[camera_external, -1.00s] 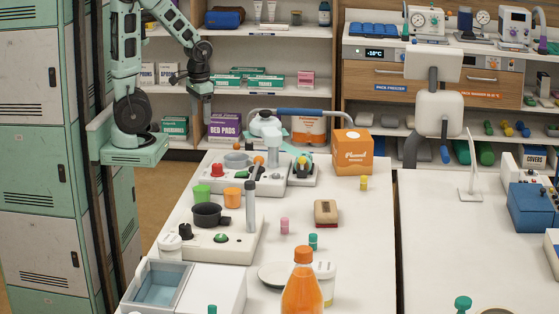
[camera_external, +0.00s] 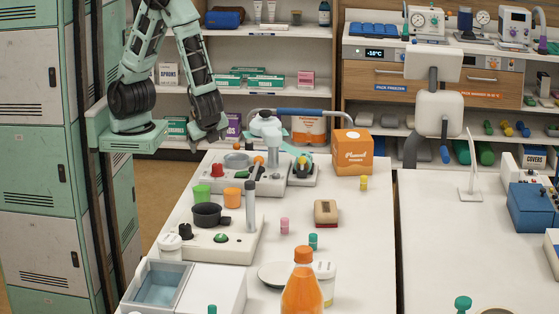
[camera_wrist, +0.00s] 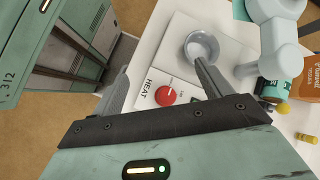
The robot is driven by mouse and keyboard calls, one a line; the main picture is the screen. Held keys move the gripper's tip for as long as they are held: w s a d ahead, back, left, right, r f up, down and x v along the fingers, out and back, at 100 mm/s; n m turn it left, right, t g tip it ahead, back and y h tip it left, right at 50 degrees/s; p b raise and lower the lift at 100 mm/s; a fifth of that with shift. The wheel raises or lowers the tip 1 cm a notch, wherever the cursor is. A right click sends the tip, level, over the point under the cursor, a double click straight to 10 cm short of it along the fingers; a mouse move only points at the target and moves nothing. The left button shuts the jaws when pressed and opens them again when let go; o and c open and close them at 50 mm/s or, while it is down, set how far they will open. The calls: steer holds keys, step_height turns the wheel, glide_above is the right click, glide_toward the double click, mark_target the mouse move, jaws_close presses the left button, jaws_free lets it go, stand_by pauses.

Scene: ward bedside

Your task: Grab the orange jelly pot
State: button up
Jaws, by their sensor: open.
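The orange jelly pot (camera_external: 233,197) appears to be the small orange cup on the white table in the external view, beside a green pot (camera_external: 201,194) and just behind a black pan. It stands upright. I cannot make it out in the wrist view. My gripper (camera_external: 210,142) hangs at the far left end of the table, behind and above the pot and well apart from it. In the wrist view my gripper (camera_wrist: 160,72) has its two fingers spread with nothing held between them, above the heater unit.
A white heater unit with a red knob (camera_wrist: 166,95) and a grey bowl (camera_wrist: 201,47) lies below my gripper. A black pan (camera_external: 207,215) and a grey upright post (camera_external: 250,205) stand near the pot. An orange box (camera_external: 353,152) stands at the back right. The table's middle right is fairly clear.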

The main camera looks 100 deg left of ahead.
steer(key=d+m+t, duration=0.2)
steer(key=d+m, duration=0.1)
steer(key=d+m+t+y+p, duration=0.1)
steer(key=d+m+t, duration=0.1)
steer(key=d+m, duration=0.1)
steer(key=s+d+m+t+y+p, duration=0.1)
steer(key=d+m+t, duration=0.1)
steer(key=d+m, duration=0.2)
steer(key=shift+d+f, duration=0.1)
steer(key=shift+f, duration=0.1)
steer(key=s+d+f+m+t+h+p, duration=0.25)
steer(key=s+d+m+t, duration=0.25)
steer(key=d+m+t, duration=0.4)
steer(key=g+p, duration=0.1)
glide_toward(230, 189)
steer(key=shift+w+a+m+h, duration=0.4)
steer(key=shift+w+a+h, duration=0.05)
steer(key=shift+w+a, duration=0.65)
steer(key=shift+f+p+x, duration=0.15)
steer(key=shift+p+x, duration=0.4)
steer(key=shift+x, duration=1)
steer(key=shift+f+p+x, duration=0.15)
steer(key=shift+p+x, duration=0.4)
steer(key=shift+x, duration=0.95)
steer(key=shift+s, duration=0.1)
steer(key=c, duration=1.1)
